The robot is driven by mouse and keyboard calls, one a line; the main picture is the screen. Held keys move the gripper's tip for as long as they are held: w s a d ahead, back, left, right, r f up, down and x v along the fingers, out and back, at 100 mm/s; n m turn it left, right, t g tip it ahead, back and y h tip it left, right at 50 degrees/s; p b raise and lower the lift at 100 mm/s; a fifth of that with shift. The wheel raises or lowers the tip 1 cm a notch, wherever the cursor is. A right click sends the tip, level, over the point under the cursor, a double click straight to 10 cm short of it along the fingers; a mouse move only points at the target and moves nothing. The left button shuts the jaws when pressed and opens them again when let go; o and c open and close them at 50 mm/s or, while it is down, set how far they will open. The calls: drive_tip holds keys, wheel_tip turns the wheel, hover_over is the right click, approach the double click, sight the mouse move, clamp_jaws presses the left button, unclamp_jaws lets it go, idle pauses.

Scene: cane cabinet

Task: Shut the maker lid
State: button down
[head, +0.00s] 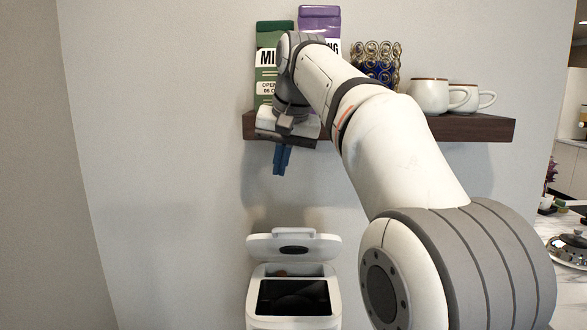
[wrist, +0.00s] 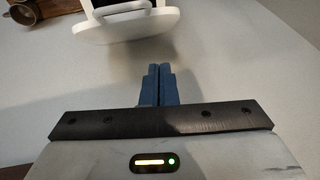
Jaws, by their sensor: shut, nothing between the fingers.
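The white maker (head: 293,298) stands at the bottom of the head view, with a dark panel on its top. Its lid (head: 294,246) is raised and tilted back behind the opening. In the wrist view the white lid (wrist: 127,25) shows at the top, beyond the fingertips and apart from them. My gripper (head: 281,172) hangs above the lid with its blue fingers pointing down. In the wrist view the two blue fingers of my gripper (wrist: 160,70) are together with nothing between them.
A dark wooden shelf (head: 470,127) on the wall is close behind my wrist. It bears a green carton (head: 266,75), a purple carton (head: 319,20), a dark blue ringed pot (head: 377,65) and white mugs (head: 430,96). The wall left of the maker is clear.

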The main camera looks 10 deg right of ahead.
drive_tip(key=d+f+p, duration=0.1)
drive_tip(key=f, duration=0.2)
drive_tip(key=s+f+g+h+p, duration=0.1)
drive_tip(key=f, duration=0.2)
drive_tip(key=d+f+g+p, duration=0.1)
drive_tip(key=f, duration=0.2)
drive_tip(key=shift+s+d+f+h, duration=0.2)
drive_tip(key=shift+d+h, duration=0.1)
drive_tip(key=shift+h, duration=0.1)
drive_tip(key=shift+f, duration=0.25)
